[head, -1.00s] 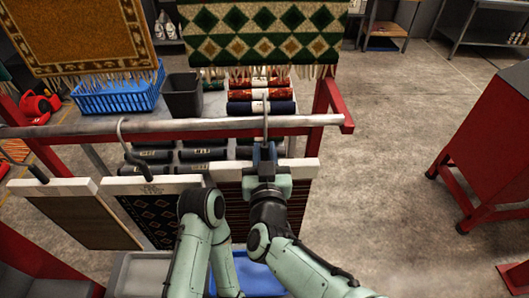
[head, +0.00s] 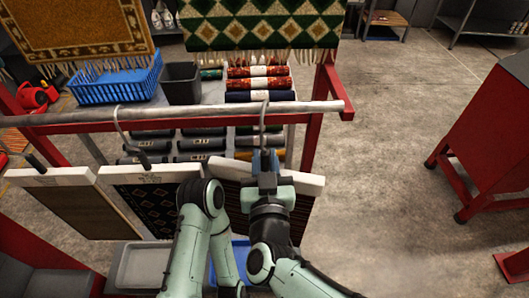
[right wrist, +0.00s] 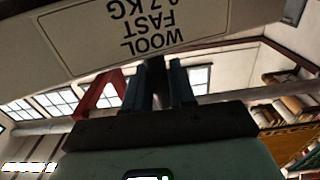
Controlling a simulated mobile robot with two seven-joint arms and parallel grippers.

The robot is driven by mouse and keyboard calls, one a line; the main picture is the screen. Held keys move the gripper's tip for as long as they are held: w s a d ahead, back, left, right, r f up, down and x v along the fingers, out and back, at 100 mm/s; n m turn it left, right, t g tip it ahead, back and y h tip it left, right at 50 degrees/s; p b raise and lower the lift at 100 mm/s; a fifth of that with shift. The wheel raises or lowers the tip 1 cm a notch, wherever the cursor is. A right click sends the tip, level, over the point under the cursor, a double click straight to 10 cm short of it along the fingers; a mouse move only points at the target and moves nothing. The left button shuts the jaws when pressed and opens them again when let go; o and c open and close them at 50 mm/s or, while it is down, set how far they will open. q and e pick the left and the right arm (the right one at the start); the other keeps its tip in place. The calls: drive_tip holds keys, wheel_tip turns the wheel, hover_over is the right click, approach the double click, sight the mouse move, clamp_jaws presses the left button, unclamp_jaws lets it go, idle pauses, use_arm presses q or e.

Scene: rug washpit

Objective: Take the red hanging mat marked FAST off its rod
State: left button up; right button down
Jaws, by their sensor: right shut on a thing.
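The mat marked FAST is the dark red striped mat (head: 300,212) under a white hanger bar (head: 302,181). Its label reads "WOOL FAST 0.7 KG" in the right wrist view (right wrist: 135,28). The bar tilts, right end lower. Its grey hook (head: 263,125) reaches up to the rod (head: 190,117); whether it bears on the rod I cannot tell. My right gripper (head: 265,158) is shut on the dark hook stem, just above the bar. Its blue fingers show in the right wrist view (right wrist: 157,85). My left arm covers part of the mat's left side; its gripper is out of view.
A dark patterned mat (head: 150,205) and a brown mat (head: 75,210) hang to the left. Behind the rod are a blue basket (head: 115,85), a black bin (head: 181,83) and rolled rugs (head: 258,84). A red post (head: 325,85) stands right.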

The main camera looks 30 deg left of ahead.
drive_tip(key=v, duration=0.9)
drive_tip(key=shift+s, duration=0.25)
idle(0.4)
drive_tip(key=shift+d+r, duration=0.1)
drive_tip(key=shift+d, duration=0.05)
idle(0.3)
